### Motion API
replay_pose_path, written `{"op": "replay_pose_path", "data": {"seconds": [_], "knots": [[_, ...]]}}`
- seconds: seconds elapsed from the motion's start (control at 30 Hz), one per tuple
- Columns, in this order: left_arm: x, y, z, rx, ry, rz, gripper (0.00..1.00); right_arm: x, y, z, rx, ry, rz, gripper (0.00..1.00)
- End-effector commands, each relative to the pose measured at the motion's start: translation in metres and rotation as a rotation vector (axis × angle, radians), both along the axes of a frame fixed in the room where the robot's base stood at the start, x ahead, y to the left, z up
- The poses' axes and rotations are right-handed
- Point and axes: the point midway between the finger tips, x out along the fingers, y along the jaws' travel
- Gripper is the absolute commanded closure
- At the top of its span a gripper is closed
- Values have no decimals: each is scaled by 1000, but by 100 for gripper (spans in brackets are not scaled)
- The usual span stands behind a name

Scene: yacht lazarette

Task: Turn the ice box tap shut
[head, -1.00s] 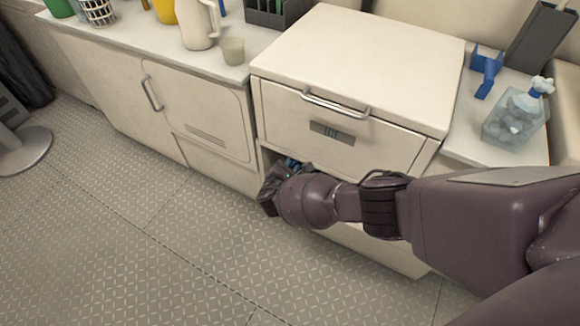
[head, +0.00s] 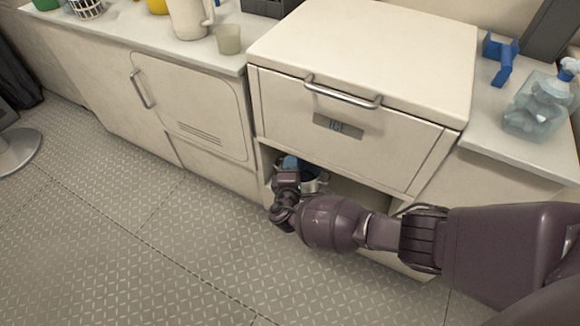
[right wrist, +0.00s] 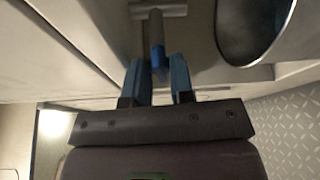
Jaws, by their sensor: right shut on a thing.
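The ice box (head: 340,95) is a cream cabinet with a lid, a bar handle and an "ICE" label. An open recess lies under its front panel. In the right wrist view the tap (right wrist: 158,10) shows as a metal pipe with a blue-ended lever (right wrist: 157,50) pointing toward me. My right gripper (right wrist: 159,80) is shut on this lever, with a blue finger on each side of it. In the head view my right gripper (head: 289,166) is at the left of the recess, and the tap is hidden there. My left gripper is not in view.
A metal pot (head: 312,180) stands in the recess beside my right gripper; its rim (right wrist: 222,35) is close to the tap in the wrist view. A cup (head: 229,40) and jug (head: 188,20) stand on the left counter. The floor (head: 130,240) in front is clear.

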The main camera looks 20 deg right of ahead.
Motion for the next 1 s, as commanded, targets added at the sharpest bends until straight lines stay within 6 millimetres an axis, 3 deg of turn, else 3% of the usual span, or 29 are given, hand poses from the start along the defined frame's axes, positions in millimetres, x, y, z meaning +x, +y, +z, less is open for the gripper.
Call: {"op": "replay_pose_path", "data": {"seconds": [0.4,0.9,0.93,1.0], "knots": [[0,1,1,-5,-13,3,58,-1,1,-2,99,-123,2,100],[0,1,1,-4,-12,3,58,-1,2,-2,111,-136,4,100],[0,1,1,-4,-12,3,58,-1,2,-2,111,-136,4,75],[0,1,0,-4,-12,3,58,-1,2,-2,110,-136,3,64]]}}
